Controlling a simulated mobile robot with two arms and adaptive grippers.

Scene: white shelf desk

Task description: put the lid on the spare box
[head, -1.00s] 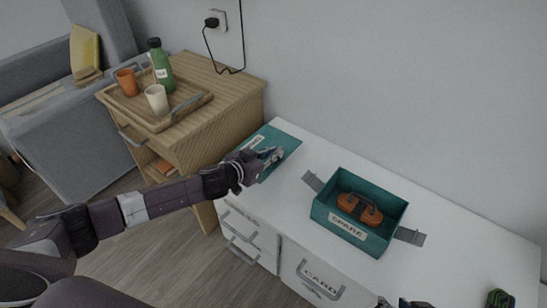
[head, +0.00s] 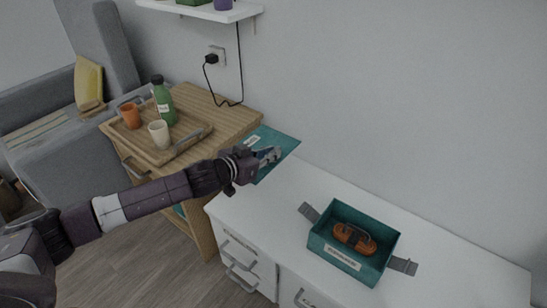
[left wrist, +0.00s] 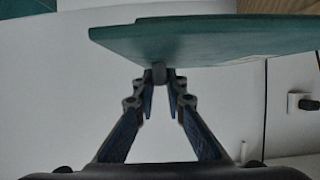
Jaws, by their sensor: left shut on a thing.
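The teal lid (head: 283,139), a flat panel with a white label, is at the far left end of the white desk. My left gripper (head: 268,156) is shut on it. The left wrist view shows the lid (left wrist: 200,40) tilted across the top, with a small grey grip on its edge between the fingertips (left wrist: 160,76). The open teal spare box (head: 320,243) stands on the desk, right of the lid and apart from it. An orange case (head: 354,237) with a dark handle lies inside. My right gripper is not in view.
Grey flaps (head: 403,265) stick out from both ends of the box. Left of the desk (head: 450,270), a wooden cabinet (head: 228,115) bears a tray (head: 178,150) with two cups and a green bottle (head: 164,103). The desk between lid and box is clear.

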